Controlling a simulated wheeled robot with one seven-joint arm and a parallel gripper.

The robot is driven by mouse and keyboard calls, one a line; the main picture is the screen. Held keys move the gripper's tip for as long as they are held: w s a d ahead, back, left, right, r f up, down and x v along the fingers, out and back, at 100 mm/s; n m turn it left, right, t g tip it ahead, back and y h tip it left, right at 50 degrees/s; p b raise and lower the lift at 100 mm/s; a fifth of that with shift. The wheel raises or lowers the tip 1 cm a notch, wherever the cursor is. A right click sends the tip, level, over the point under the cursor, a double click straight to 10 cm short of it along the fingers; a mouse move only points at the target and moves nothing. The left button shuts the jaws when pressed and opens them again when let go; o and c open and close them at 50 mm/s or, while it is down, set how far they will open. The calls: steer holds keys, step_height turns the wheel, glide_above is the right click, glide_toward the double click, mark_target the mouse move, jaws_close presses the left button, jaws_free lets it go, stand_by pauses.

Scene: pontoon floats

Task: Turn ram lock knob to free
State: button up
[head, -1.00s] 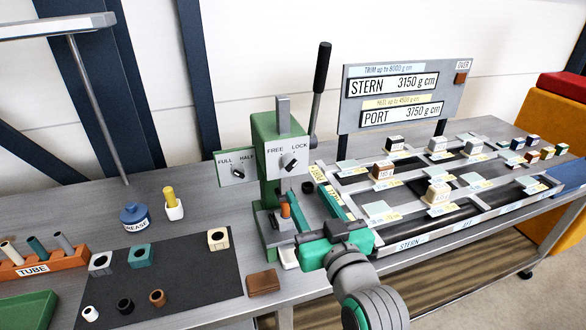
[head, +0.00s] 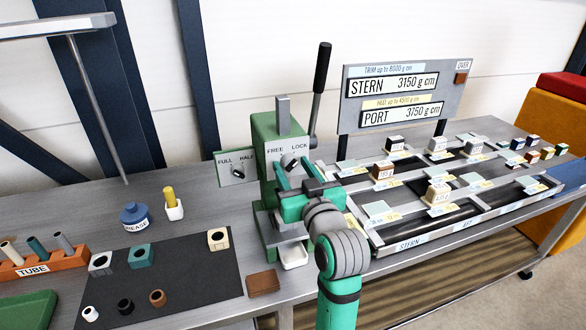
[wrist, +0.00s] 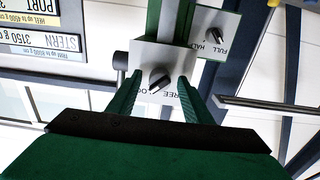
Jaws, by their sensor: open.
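The ram lock knob (head: 289,161) is a dark round knob with a light pointer, on a pale plate marked FREE on the left and LOCK on the right. The plate is on the front of the green press (head: 264,128). The wrist view shows the knob (wrist: 158,82) upside down, its pointer slanted toward the LOCK side. My gripper (head: 291,168) is open in front of the plate. In the wrist view, my gripper's (wrist: 160,78) green fingers stand on either side of the knob; contact is not visible.
A FULL/HALF selector (head: 238,171) is on a plate to the left. A black-handled lever (head: 320,90) rises beside the press on the right. The trim frame with weights and labels (head: 393,242) lies right of my arm.

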steer(key=shift+w, duration=0.1)
steer(key=c, duration=1.1)
steer(key=shift+o, duration=0.2)
steer(key=shift+n, duration=0.3)
steer(key=n, duration=0.3)
steer(key=shift+n, duration=0.4)
steer(key=n, duration=0.9)
steer(key=shift+d, duration=0.1)
steer(key=shift+n, duration=2.2)
